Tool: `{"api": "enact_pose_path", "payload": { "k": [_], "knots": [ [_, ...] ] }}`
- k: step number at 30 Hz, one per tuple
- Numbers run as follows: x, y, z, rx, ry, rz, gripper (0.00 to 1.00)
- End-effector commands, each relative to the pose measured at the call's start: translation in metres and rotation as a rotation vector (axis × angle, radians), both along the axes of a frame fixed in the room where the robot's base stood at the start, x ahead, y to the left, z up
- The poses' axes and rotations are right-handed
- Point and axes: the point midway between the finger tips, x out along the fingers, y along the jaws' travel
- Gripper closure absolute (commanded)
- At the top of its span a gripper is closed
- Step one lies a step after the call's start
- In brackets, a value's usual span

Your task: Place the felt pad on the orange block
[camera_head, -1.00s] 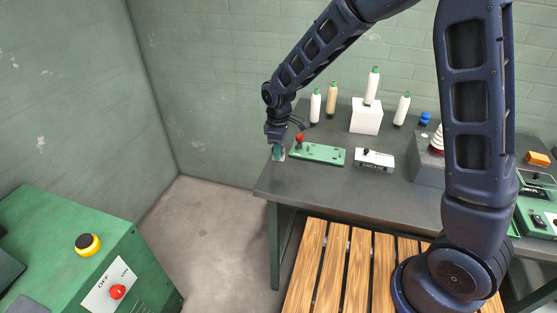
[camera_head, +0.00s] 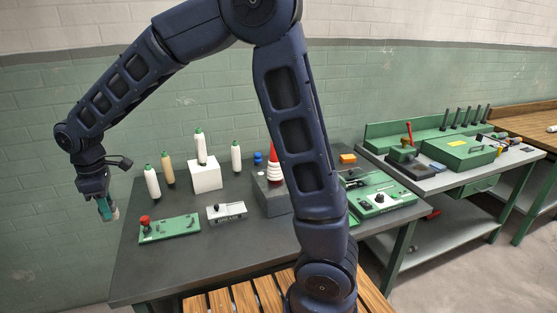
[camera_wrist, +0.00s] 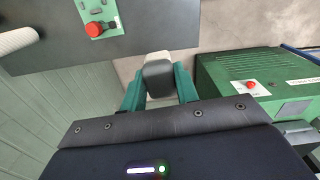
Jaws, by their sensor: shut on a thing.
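The orange block (camera_head: 348,158) sits at the back right of the dark table, just right of one of my arm links in the head view. My gripper (camera_head: 105,208) is off the left end of that table, in the air, far from the orange block. In the wrist view my gripper's green fingers (camera_wrist: 159,82) are shut on a small dark grey piece with a pale edge, which I take as the felt pad (camera_wrist: 158,73). In the head view only a pale bit of it shows beside the fingers. The orange block is not in the wrist view.
The dark table (camera_head: 150,277) holds a green plate with a red knob (camera_head: 168,228), a white labelled box (camera_head: 227,212), a white cube (camera_head: 206,177) with a bottle on it, more bottles and a red-white cone (camera_head: 274,165). A green machine (camera_wrist: 255,85) shows in the wrist view.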

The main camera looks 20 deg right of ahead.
Motion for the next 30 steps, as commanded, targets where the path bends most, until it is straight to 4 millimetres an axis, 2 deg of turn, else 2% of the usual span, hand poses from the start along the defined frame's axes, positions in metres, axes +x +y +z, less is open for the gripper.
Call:
{"api": "enact_pose_path", "payload": {
  "k": [2, 14, 23, 26, 30],
  "knots": [
    [0.000, 0.000, 0.008, 0.003, -0.002, 0.000, 0.92],
    [0.001, 0.000, 0.088, 0.003, -0.002, -0.001, 0.92],
    [0.065, -0.022, 0.088, 0.001, -0.001, -0.110, 0.92],
    [0.095, -0.036, 0.088, 0.000, 0.000, -0.162, 0.92],
    [0.146, -0.063, 0.090, 0.001, 0.000, -0.251, 0.92]
  ]
}}
